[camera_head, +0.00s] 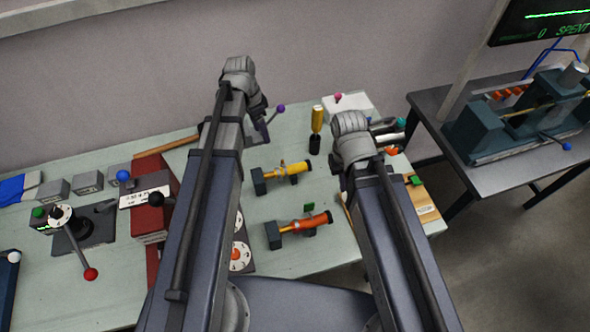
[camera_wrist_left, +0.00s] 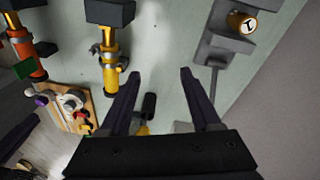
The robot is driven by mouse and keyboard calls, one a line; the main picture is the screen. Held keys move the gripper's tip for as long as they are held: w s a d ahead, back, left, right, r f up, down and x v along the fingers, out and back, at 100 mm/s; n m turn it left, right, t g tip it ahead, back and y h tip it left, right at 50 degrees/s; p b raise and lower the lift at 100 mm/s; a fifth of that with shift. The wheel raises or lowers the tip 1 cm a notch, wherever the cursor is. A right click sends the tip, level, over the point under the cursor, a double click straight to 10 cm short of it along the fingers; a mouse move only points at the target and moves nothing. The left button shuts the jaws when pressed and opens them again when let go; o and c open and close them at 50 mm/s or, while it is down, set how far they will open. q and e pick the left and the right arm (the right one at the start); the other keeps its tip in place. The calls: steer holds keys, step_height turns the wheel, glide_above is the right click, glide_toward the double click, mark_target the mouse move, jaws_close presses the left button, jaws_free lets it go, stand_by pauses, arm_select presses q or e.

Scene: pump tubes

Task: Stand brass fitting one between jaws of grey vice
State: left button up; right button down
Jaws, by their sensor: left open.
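The grey vice (camera_wrist_left: 208,48) is at the upper right of the left wrist view. A brass fitting (camera_wrist_left: 242,22) with a marked pale end stands upright at the vice and appears to sit between its jaws. My left gripper (camera_wrist_left: 158,77) is open and empty above the table, apart from the vice and fitting. In the head view my left arm hides most of the vice, and its purple-knobbed handle (camera_head: 278,108) shows beside it. My right arm's wrist (camera_head: 351,138) is at the right of the table, its fingers hidden from the head view.
A yellow tube (camera_head: 287,171) and an orange tube (camera_head: 307,223) lie in dark holders on the table. A wooden board (camera_wrist_left: 68,105) with small parts is at the right side.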

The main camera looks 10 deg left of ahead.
arm_select(q)
steer(key=s+d+n, duration=0.1)
steer(key=s+d, duration=0.3)
steer(key=s+d+n+y, duration=0.1)
steer(key=s+d, duration=0.3)
steer(key=shift+d+f+n, duration=0.1)
steer(key=shift+d+n, duration=0.2)
steer(key=shift+d, duration=0.1)
steer(key=s+d+n+y, duration=0.1)
steer(key=s+d+n, duration=0.2)
steer(key=s+d, duration=0.2)
steer(key=shift+s+d+y, duration=0.15)
steer(key=shift+s+y, duration=0.25)
steer(key=shift+s, duration=0.55)
steer(key=shift+o, duration=0.2)
